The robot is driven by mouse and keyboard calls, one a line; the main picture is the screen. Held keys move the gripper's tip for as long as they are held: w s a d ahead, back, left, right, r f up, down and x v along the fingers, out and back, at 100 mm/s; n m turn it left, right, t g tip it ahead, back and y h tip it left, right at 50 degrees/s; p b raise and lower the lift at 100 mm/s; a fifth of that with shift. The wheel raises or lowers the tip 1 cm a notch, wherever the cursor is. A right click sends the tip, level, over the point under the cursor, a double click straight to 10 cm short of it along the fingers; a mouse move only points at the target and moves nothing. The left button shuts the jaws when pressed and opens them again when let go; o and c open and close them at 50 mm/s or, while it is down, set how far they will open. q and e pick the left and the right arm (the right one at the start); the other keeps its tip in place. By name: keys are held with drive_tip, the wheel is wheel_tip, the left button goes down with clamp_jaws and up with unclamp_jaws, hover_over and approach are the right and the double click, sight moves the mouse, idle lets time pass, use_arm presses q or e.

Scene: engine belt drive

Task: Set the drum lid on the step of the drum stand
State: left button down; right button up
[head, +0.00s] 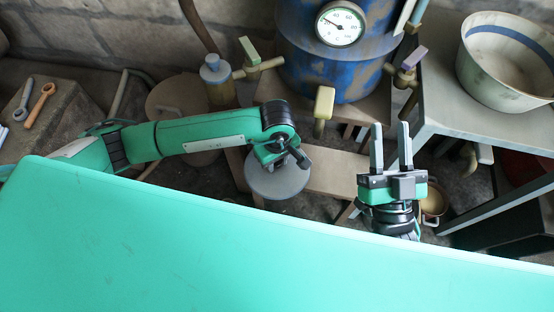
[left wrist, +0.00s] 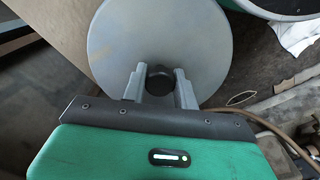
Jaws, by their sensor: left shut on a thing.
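The drum lid is a grey round disc (head: 277,183) with a dark knob at its centre, also in the left wrist view (left wrist: 160,38). My left gripper (head: 284,160) is shut on the knob; its fingers (left wrist: 160,85) stand on both sides of it. The drum stand (head: 372,112) is wooden and carries the blue drum (head: 300,50). Its low wooden step (head: 338,174) lies just right of the lid in the head view. The lid overlaps the step's left part in the picture; I cannot tell whether they touch. My right gripper (head: 391,145) is open and empty, right of the step.
A grey table (head: 450,115) with a white bowl (head: 508,60) stands at the right. A brown round thing (head: 168,100) is on the left behind my left arm.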

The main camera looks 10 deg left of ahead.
use_arm(q)
drive_tip(key=shift+f, duration=0.1)
drive_tip(key=c, duration=1.1)
unclamp_jaws()
use_arm(e)
drive_tip(key=shift+d+r, duration=0.1)
drive_tip(key=shift+r, duration=0.25)
use_arm(q)
drive_tip(key=shift+r+p, duration=1.25)
drive_tip(key=shift+r, duration=4.85)
use_arm(e)
drive_tip(key=s+a+f+g, duration=0.1)
drive_tip(key=a+f+g, duration=0.2)
drive_tip(key=f+g, duration=0.4)
drive_tip(key=shift+s+a+f, duration=0.15)
drive_tip(key=shift+s+f, duration=0.2)
drive_tip(key=shift+f, duration=1.95)
